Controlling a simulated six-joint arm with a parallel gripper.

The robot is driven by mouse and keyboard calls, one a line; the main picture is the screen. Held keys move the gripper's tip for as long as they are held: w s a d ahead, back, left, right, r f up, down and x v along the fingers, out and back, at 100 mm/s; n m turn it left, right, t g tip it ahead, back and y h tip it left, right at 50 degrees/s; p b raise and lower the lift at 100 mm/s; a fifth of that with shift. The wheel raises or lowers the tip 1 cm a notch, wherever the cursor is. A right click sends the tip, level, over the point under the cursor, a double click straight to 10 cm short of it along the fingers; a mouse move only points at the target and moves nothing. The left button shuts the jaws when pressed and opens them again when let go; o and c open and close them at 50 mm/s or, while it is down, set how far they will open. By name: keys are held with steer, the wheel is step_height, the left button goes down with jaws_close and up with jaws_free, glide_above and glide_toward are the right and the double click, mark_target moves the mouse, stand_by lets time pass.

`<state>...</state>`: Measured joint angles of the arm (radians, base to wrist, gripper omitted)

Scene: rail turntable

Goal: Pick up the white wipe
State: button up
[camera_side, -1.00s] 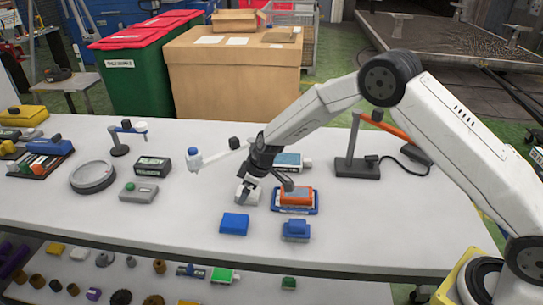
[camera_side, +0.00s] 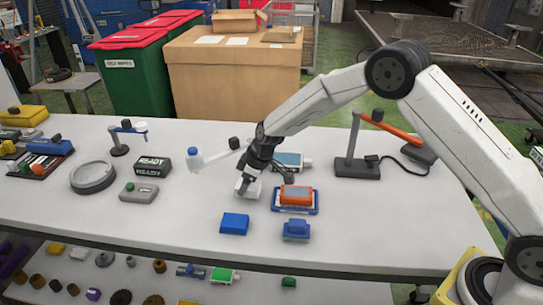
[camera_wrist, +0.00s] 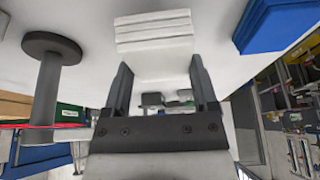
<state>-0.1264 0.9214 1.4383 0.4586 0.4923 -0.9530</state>
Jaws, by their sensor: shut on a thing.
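The white wipe (camera_side: 252,190) is a small folded white stack near the middle of the table in the side view. In the wrist view the wipe (camera_wrist: 153,33) shows its layered edge beyond and between my two dark fingers. My gripper (camera_side: 245,187) points down at the wipe in the side view and is shut on it. In the wrist view my gripper (camera_wrist: 160,65) has a finger at each side of the wipe. The side view does not clearly show whether the wipe is clear of the table.
An orange block on a blue tray (camera_side: 297,210) stands close to the right. A blue block (camera_side: 234,223) and a blue stamp-like item (camera_side: 296,229) are in front. A blue-labelled bottle (camera_side: 291,161) lies behind. A dark-based stand (camera_side: 357,167) is farther right.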

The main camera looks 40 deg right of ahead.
steer(key=s+d+r, duration=0.2)
steer(key=s+r, duration=0.8)
steer(key=s, duration=0.3)
steer(key=shift+s+r, duration=0.2)
steer(key=shift+s, duration=0.2)
steer(key=shift+d, duration=0.1)
steer(key=o, duration=0.5)
steer(key=c, duration=0.4)
steer(key=shift+w+d+f, duration=0.3)
steer(key=shift+w+d, duration=0.5)
steer(key=shift+w, duration=0.45)
steer(key=shift+w+d+f, duration=0.25)
steer(key=shift+w+d, duration=0.5)
steer(key=shift+w, duration=0.55)
steer(key=shift+w+d+f, duration=0.3)
steer(key=shift+w+d, duration=0.5)
steer(key=shift+w, duration=0.45)
